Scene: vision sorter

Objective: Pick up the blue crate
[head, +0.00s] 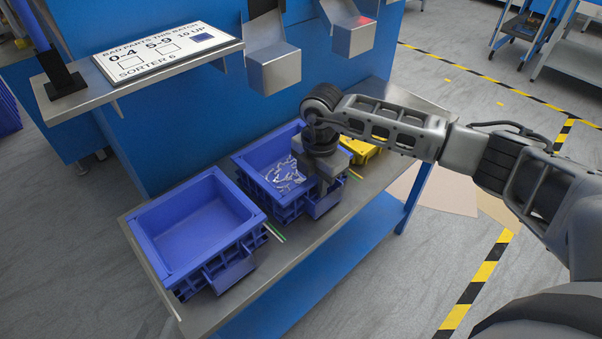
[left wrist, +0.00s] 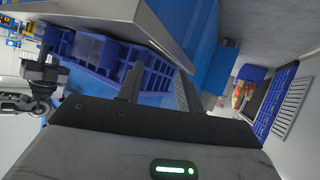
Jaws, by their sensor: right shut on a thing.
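Two blue crates stand on a grey metal bench. The left blue crate (head: 197,222) is empty. The middle blue crate (head: 259,160) holds several pale metal parts (head: 286,176). My right gripper (head: 330,190) reaches down over the right side of the middle blue crate and is shut on its rim; the fingertips are partly hidden. The crate looks level on the bench. My left gripper is out of the head view. In the left wrist view my left gripper (left wrist: 157,88) has its fingers apart and empty, with blue crates (left wrist: 105,55) beyond them.
A yellow crate (head: 360,150) stands right of the middle crate, partly behind my right arm. Two metal chutes (head: 273,68) hang above the bench (head: 290,258). A shelf with a sign (head: 165,52) juts out at the upper left. The floor in front is clear.

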